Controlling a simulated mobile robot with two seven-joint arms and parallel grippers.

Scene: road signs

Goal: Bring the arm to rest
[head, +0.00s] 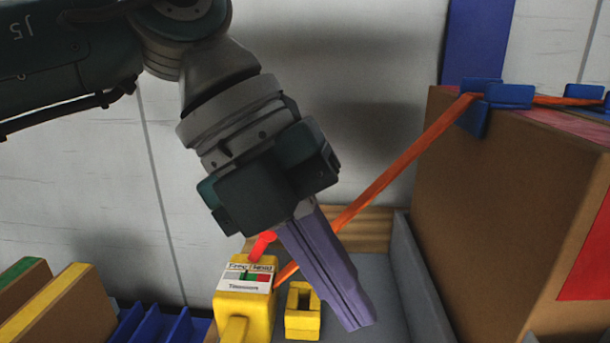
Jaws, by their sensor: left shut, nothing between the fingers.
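My left gripper (358,326) hangs from the arm that comes in from the upper left. Its purple fingers are closed together, with nothing seen between them, and point down and to the right. They are in front of a grey surface, just right of a small yellow block with a slot (303,312). I cannot tell whether the fingertips touch anything. My right gripper is not in the head view.
A yellow device (245,300) with a label and red knob stands left of the fingers. An orange strap (400,160) runs up to blue clips on a large brown box (500,210) at right. Blue dividers (160,325) and brown panels (60,305) are lower left.

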